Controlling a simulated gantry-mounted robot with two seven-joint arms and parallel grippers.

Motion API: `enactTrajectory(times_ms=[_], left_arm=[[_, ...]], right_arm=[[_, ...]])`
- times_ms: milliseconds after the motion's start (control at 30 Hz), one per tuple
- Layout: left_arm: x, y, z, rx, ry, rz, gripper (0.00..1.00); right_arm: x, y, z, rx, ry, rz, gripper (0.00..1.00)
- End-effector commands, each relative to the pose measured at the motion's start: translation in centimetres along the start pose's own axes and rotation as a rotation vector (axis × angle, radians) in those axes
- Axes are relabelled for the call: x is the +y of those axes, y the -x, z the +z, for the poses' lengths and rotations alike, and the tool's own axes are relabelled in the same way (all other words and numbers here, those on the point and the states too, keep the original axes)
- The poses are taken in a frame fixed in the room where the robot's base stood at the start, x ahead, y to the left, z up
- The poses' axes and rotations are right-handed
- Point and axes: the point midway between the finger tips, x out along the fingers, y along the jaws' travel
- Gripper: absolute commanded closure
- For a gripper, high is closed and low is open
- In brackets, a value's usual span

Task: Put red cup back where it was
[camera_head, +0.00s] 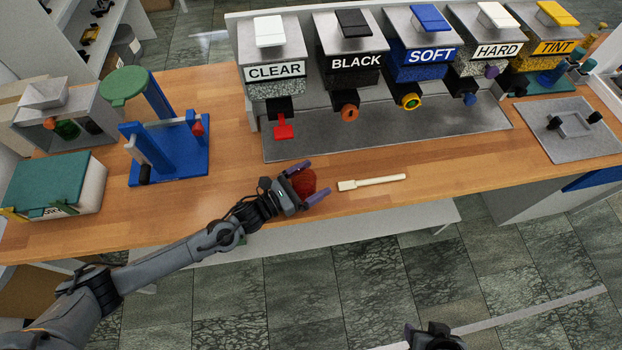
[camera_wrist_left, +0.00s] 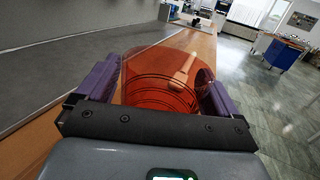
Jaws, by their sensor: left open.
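The red cup (camera_head: 302,183) stands on the wooden counter near its front edge. My left gripper (camera_head: 309,182) is open, with its purple fingers on either side of the cup. In the left wrist view the cup (camera_wrist_left: 160,85) is see-through orange-red and fills the space between the fingers; I cannot tell whether they touch it. My right gripper (camera_head: 433,336) shows only as a dark part at the bottom edge, cut off by the frame.
A pale wooden spatula (camera_head: 372,182) lies right of the cup. Behind stands a row of dispensers, including CLEAR (camera_head: 275,71) and BLACK (camera_head: 350,61), over a grey tray (camera_head: 340,145). A blue press (camera_head: 168,150) and a teal-lidded box (camera_head: 52,187) stand left.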

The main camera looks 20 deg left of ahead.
Motion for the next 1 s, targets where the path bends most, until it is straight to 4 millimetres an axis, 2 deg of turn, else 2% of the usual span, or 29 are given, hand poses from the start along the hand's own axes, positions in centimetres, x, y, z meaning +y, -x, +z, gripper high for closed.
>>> enactTrajectory(times_ms=[167,267,700,833,1000], left_arm=[[0.0,0.0,0.5,0.000,0.000,0.000,0.06],[0.0,0.9,0.2,0.002,0.000,0.000,0.06],[0.0,8.6,0.2,0.004,0.000,0.000,0.06],[0.0,10.4,0.2,0.004,0.000,0.000,0.06],[0.0,11.7,0.3,0.001,0.000,-0.001,0.06]], right_arm=[[-0.1,0.4,-0.2,0.001,-0.004,-0.003,0.43],[-0.1,0.3,-0.2,0.002,-0.006,-0.005,0.43],[-0.1,0.5,-0.2,0.002,-0.005,-0.004,0.43],[-0.1,0.6,-0.2,0.002,-0.003,-0.002,0.43],[0.1,0.6,-0.2,0.001,0.001,0.001,0.43]])
